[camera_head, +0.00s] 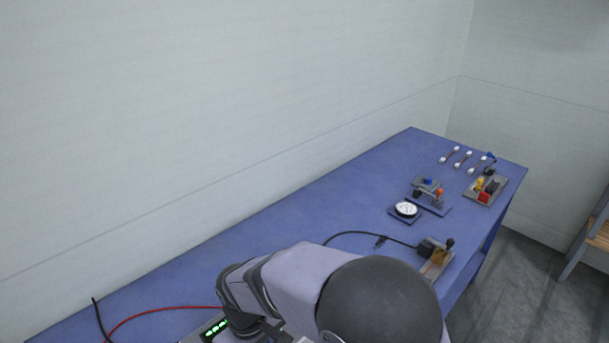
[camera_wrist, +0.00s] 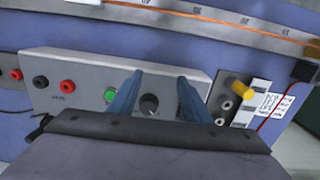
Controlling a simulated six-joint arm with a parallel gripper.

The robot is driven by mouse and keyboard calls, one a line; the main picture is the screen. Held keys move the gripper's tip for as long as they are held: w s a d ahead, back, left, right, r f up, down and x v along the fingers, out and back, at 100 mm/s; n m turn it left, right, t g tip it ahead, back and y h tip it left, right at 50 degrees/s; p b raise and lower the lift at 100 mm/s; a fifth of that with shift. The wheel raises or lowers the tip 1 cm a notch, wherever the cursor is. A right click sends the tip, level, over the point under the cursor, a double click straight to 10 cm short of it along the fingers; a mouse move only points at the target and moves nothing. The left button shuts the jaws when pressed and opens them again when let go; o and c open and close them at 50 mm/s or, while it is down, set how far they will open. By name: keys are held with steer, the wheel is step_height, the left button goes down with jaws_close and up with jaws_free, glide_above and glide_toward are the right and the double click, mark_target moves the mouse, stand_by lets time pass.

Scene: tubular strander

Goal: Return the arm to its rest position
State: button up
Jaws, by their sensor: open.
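My arm fills the lower middle of the head view, and its gripper cannot be made out there. In the wrist view my gripper (camera_wrist: 159,78) is open, with two blue fingers apart and nothing held between them. Its fingers are over a light grey panel (camera_wrist: 85,72) with a green button (camera_wrist: 110,95), a black knob (camera_wrist: 149,103) and red and black sockets. The knob shows between the fingers; I cannot tell whether they touch the panel.
The blue bench (camera_head: 290,212) runs along a pale wall. A red cable (camera_head: 150,311) lies left of my arm. A ruler strip (camera_wrist: 200,22) crosses the wrist view.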

steer(key=s+d+m+g, duration=0.15)
steer(key=s+d, duration=0.25)
steer(key=d, duration=0.4)
steer(key=s+d+m+t, duration=0.1)
steer(key=s+d+m, duration=0.2)
steer(key=d, duration=0.5)
steer(key=w+d+r+m, duration=0.1)
steer(key=d+m, duration=0.3)
steer(key=d, duration=0.4)
steer(key=shift+w+d+r+m, duration=0.25)
steer(key=shift+d+r+m, duration=0.15)
steer(key=shift+r, duration=0.2)
